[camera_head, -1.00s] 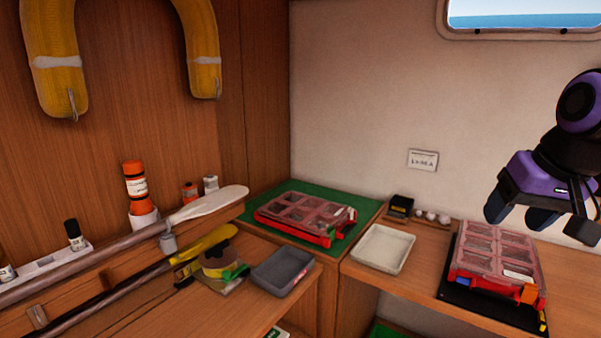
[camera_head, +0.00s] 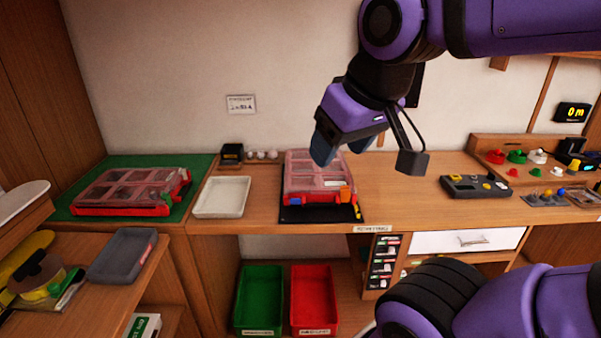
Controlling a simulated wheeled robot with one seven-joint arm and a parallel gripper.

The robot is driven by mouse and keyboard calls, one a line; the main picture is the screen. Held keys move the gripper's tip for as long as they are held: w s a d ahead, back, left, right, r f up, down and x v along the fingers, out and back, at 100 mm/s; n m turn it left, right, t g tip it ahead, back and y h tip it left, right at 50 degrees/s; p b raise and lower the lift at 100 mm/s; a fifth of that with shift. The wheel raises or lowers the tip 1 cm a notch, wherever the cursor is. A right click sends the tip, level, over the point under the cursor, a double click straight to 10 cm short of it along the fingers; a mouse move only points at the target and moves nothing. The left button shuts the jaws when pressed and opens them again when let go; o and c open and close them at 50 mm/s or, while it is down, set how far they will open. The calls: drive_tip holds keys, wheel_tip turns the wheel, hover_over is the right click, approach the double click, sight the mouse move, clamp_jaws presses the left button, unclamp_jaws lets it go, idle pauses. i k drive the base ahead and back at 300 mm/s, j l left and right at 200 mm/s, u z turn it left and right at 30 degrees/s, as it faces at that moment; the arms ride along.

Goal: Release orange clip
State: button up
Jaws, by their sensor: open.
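A red case with a clear, compartmented lid (camera_head: 312,172) lies on a black mat (camera_head: 296,214) on the wooden counter. The orange clip (camera_head: 346,195) is at the right end of the case's front edge. A blue clip (camera_head: 291,200) is at the left end of that edge. Whether either clip is latched is too small to tell. My gripper (camera_head: 340,150) is open and empty, pointing down, in front of the upper right part of the case in the picture. It appears above the case, apart from the orange clip, and hides part of the lid.
A second red case (camera_head: 135,190) lies on a green mat (camera_head: 80,212) at the left. A white tray (camera_head: 222,197) stands between the cases. A grey control box (camera_head: 475,187) is at the right. Green (camera_head: 260,297) and red (camera_head: 313,297) bins are below.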

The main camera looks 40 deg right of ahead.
sight(344, 190)
drive_tip(key=i+l+z, duration=0.2)
drive_tip(key=l, duration=0.15)
drive_tip(key=i+l+z, duration=0.15)
drive_tip(key=l, duration=0.2)
drive_tip(key=i+l+z, duration=0.2)
drive_tip(key=l, duration=0.15)
